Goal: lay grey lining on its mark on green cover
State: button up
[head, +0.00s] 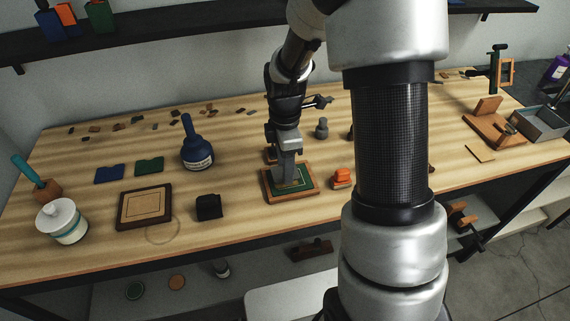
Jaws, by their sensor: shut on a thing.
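The green cover (306,187) lies in a brown wooden frame (267,196) near the front of the workbench, right of the middle. My gripper (286,180) points down over the cover, its fingers shut. A small greyish piece, seemingly the grey lining (293,185), shows at the fingertips, low over the cover. My fingers hide part of it. I cannot tell whether it touches the cover, and the mark on the cover cannot be made out.
An orange-topped block (341,178) stands close right of the frame, and a black block (208,207) to its left. A wooden board (145,204), a blue bottle (197,152) and a white jar (62,222) stand farther left. My arm hides the bench right of centre.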

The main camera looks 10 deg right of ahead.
jog(key=shift+f+b, duration=0.9)
jog(key=shift+f, duration=0.35)
jog(key=o, duration=1)
jog(key=shift+c, duration=1.1)
jog(key=shift+r, duration=0.1)
notch_tip(320, 180, up, 7)
jog(key=p, duration=0.5)
